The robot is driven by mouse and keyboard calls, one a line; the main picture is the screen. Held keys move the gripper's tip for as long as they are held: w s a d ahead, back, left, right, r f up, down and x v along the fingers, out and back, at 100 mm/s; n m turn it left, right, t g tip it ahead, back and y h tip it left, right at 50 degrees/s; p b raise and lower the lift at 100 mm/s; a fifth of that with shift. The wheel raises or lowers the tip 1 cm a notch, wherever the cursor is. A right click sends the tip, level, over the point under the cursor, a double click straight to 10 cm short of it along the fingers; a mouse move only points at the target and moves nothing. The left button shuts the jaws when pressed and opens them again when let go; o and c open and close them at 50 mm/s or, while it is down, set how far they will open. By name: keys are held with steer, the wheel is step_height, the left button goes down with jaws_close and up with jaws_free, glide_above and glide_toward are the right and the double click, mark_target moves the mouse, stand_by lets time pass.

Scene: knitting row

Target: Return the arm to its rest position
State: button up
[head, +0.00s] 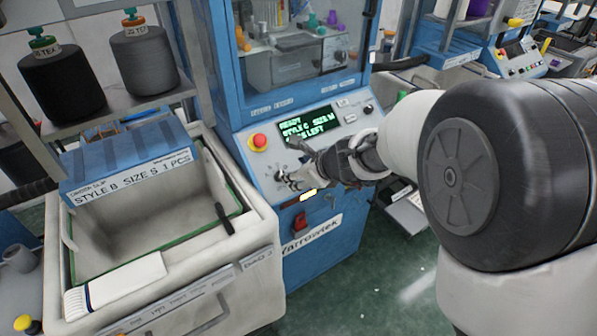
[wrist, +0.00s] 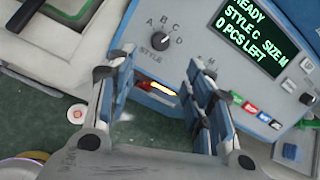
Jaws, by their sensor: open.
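My arm reaches in from the right of the head view. My gripper (head: 292,163) is in front of the blue knitting machine's control panel (head: 240,150). In the wrist view my gripper (wrist: 161,58) has its two fingers apart with nothing between them. The dark style knob (wrist: 160,41), marked with letters, shows beyond the fingertips. I cannot tell whether a finger touches the panel. The green display (wrist: 254,40) reads READY, STYLE C, SIZE M, 0 PCS LEFT.
A red stop button (head: 258,142) sits on the panel's left. A pale bin (head: 255,225) with a blue slip (head: 125,165) reading STYLE B SIZE S 1 PCS stands left. Yarn cones (head: 143,60) stand on a shelf above. Green floor (head: 360,270) is open in front of the machine.

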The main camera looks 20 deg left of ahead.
steer(key=s+d+r+n, duration=0.6)
steer(key=r+n, duration=0.1)
steer(key=r, duration=0.2)
steer(key=s+d+n+g+h, duration=0.1)
steer(key=s+d+n+h, duration=0.6)
steer(key=s+d+n, duration=0.8)
steer(key=s+d+r, duration=0.1)
steer(key=s+d, duration=0.8)
steer(key=shift+s+d, duration=0.15)
steer(key=shift+s, duration=0.1)
